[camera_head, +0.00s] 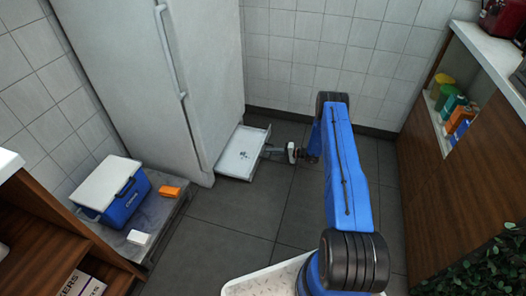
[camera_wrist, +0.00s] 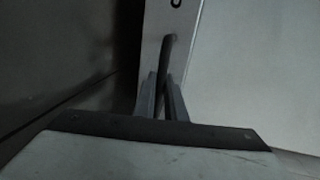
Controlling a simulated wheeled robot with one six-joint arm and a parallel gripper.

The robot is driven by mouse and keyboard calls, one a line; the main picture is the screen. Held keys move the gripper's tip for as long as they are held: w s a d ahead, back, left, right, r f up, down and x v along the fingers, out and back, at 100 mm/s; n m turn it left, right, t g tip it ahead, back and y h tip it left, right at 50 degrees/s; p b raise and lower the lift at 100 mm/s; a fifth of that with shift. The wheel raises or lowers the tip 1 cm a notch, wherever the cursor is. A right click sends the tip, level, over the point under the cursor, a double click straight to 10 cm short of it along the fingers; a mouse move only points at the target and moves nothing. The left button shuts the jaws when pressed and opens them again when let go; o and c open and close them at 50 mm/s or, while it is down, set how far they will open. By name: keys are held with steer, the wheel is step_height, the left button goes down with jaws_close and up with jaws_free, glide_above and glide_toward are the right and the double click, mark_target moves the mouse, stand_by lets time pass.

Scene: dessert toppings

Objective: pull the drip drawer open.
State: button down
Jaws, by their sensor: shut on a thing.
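The drip drawer (camera_head: 238,160) is a shallow white tray low at the base of the tall white fridge (camera_head: 200,80). It stands out from the fridge over the floor, with its inside and a few small dark marks showing. My gripper (camera_head: 270,152) is low at the drawer's outer right edge. In the wrist view the fingers of my gripper (camera_wrist: 162,84) are closed around a dark bar-like handle (camera_wrist: 168,48) on the drawer's pale front (camera_wrist: 153,28). The lower end of the handle is hidden between the fingers.
A blue cooler with a white lid (camera_head: 112,190), an orange block (camera_head: 170,191) and a white block (camera_head: 139,238) sit on a low grey platform (camera_head: 165,220) at left. A wooden counter (camera_head: 470,165) stands at right. The tiled floor (camera_head: 245,215) in front of the drawer is clear.

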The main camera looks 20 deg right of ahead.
steer(key=shift+s+d, duration=0.3)
steer(key=shift+d, duration=0.1)
steer(key=c, duration=1.8)
jaws_free()
steer(key=shift+d, duration=0.1)
steer(key=v, duration=1.7)
steer(key=shift+s+d, duration=0.1)
steer(key=shift+r, duration=0.1)
